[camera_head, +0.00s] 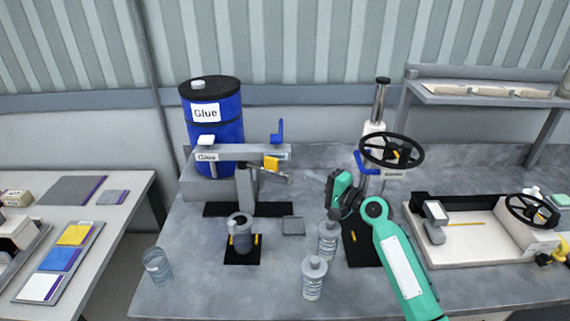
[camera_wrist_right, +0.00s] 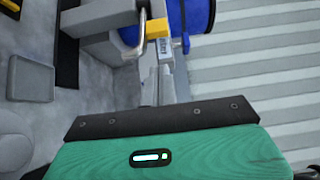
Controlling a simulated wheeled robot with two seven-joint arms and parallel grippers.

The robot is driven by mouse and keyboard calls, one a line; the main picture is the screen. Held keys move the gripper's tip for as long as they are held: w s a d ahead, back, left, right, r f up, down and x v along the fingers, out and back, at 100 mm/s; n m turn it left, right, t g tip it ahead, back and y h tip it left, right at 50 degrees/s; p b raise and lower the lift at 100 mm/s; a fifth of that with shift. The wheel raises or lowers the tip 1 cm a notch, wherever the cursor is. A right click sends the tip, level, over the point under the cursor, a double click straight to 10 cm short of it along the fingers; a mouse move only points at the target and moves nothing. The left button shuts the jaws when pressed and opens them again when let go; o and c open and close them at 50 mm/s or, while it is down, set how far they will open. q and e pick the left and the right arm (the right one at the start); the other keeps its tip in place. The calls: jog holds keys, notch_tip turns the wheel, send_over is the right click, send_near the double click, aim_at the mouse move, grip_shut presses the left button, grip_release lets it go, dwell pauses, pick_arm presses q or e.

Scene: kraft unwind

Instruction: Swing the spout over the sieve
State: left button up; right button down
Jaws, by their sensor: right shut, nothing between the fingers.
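A grey horizontal arm (camera_head: 245,152) stands on a post in front of the blue glue drum (camera_head: 228,125). A yellow block (camera_head: 271,163) sits near its right end, with a thin metal piece, seemingly the spout (camera_head: 281,178), just below it. The yellow block also shows in the wrist view (camera_wrist_right: 157,28). A grey pot (camera_head: 239,236) stands on a black mat in front of the post; I cannot tell whether it holds the sieve. My right gripper (camera_head: 311,176) is shut and empty, pointing left, right of the yellow block and apart from it. My left gripper is out of view.
A small grey plate (camera_head: 293,226) lies beside the pot. A black handwheel stand (camera_head: 391,150) is close behind my right arm. A glass (camera_head: 157,266) stands at the front left.

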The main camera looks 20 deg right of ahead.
aim_at(267, 169)
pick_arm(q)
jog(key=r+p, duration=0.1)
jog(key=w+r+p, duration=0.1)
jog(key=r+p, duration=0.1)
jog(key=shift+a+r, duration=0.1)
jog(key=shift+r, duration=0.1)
pick_arm(e)
jog(key=x, duration=1)
jog(key=shift+w, duration=0.15)
jog(key=shift+a, duration=0.2)
